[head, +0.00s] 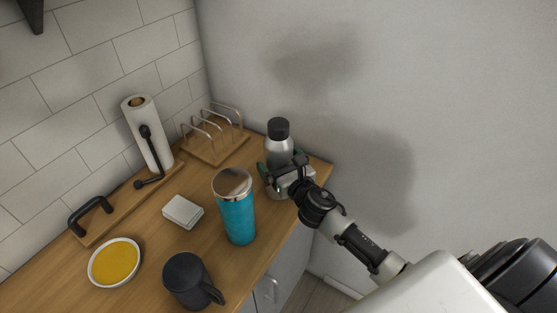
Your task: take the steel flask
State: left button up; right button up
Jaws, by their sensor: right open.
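The steel flask (279,152) stands upright near the right end of the wooden counter, silver with a black cap. My right gripper (277,180) is at the flask, coming from the right. Its fingers appear to lie around the flask's body, one on the left side, and the jaws are open. The gripper and wrist partly hide the lower flask, and I cannot tell whether a finger touches it. My left gripper is not in view.
A teal tumbler (238,216) stands close to the left of the gripper. A toast rack (213,139), paper towel roll (147,135), small white box (183,212), dark mug (186,280) and yellow bowl (114,262) share the counter (228,262). Walls close off the back and right.

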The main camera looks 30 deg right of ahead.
jog(key=shift+w+a, duration=0.1)
jog(key=shift+w, duration=0.45)
jog(key=shift+s, duration=0.1)
jog(key=shift+c, duration=0.2)
jog(key=shift+c, duration=1.1)
jog(key=c, duration=0.7)
jog(key=shift+c, duration=0.7)
jog(key=shift+r, duration=0.15)
